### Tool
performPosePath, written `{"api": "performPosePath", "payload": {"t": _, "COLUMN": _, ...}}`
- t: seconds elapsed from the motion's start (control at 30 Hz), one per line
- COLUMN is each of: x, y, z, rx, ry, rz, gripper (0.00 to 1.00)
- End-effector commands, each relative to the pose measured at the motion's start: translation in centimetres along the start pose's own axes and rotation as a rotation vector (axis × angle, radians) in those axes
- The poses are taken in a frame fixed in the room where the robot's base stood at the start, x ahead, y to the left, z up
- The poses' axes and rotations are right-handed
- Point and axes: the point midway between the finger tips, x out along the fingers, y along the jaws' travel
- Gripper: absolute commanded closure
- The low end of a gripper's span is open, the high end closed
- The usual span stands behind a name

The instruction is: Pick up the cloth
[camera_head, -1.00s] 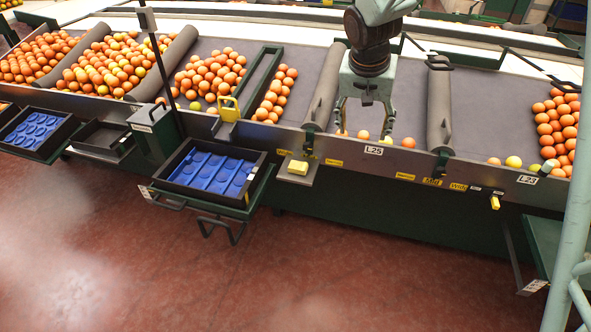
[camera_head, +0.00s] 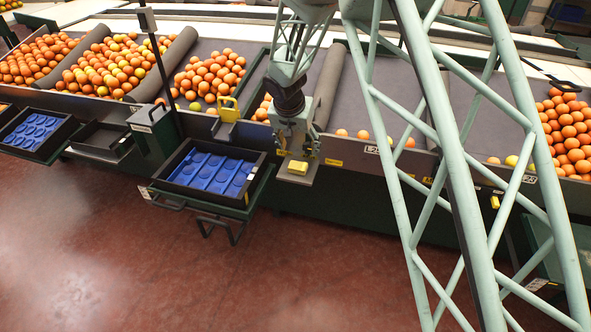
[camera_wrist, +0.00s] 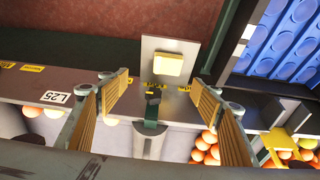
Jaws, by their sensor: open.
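The cloth (camera_head: 298,167) is a small folded yellow block lying on a small grey shelf (camera_head: 291,180) that sticks out from the front of the sorting bench. The wrist view shows the cloth (camera_wrist: 168,64) flat on the bare shelf plate (camera_wrist: 160,45), apart from the fingers. My gripper (camera_head: 298,153) is above and just behind the cloth in the head view. In the wrist view my gripper (camera_wrist: 165,100) is open and empty, its ribbed tan fingers wide apart, with the cloth beyond the fingertips.
A dark tray stand with a blue insert (camera_head: 210,172) stands left of the shelf. A padded roller (camera_head: 328,88) and the bench's front rail (camera_head: 350,153) are close to my gripper. Oranges (camera_head: 210,75) lie on the bench. The floor in front is clear.

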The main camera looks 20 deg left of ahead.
Motion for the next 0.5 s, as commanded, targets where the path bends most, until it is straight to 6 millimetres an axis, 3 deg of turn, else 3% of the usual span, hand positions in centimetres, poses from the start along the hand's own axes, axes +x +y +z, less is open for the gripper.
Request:
{"api": "performPosePath", "payload": {"t": 0.2, "x": 1.5, "y": -1.6, "z": 0.4, "rx": 0.000, "ry": 0.004, "rz": -0.005, "gripper": 0.41}}
{"api": "performPosePath", "payload": {"t": 0.5, "x": 1.6, "y": -1.6, "z": 0.4, "rx": 0.001, "ry": 0.004, "rz": -0.006, "gripper": 0.41}}
